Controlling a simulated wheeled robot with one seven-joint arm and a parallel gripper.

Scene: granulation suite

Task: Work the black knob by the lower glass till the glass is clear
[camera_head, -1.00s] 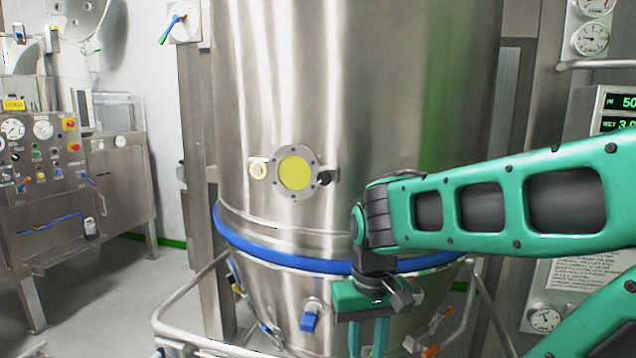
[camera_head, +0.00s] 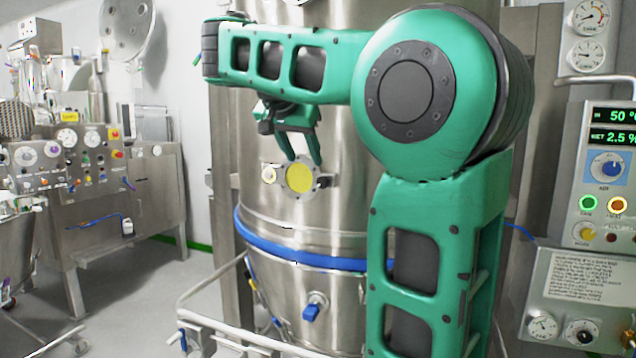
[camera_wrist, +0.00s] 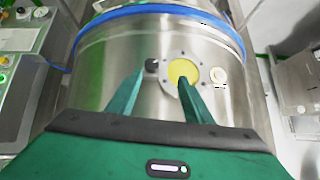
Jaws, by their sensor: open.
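The lower glass (camera_head: 299,178) is a round window in a bolted steel ring on the steel vessel. It looks evenly yellow, and it also shows in the wrist view (camera_wrist: 182,71). The black knob (camera_head: 323,182) sits just right of the ring in the head view. In the wrist view the knob (camera_wrist: 152,65) is left of the glass, between the lines of the two fingers. My gripper (camera_head: 304,161) is open and empty, its green fingers pointing down just above the glass. In the wrist view one fingertip overlaps the glass's edge. I cannot tell whether the fingers touch anything.
A small round pale fitting (camera_head: 269,174) sits left of the glass. A blue band (camera_head: 290,257) rings the vessel below. A tubular rail (camera_head: 215,290) stands around its base. A control panel (camera_head: 609,170) is at the right, and a steel cabinet with gauges (camera_head: 75,170) at the left.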

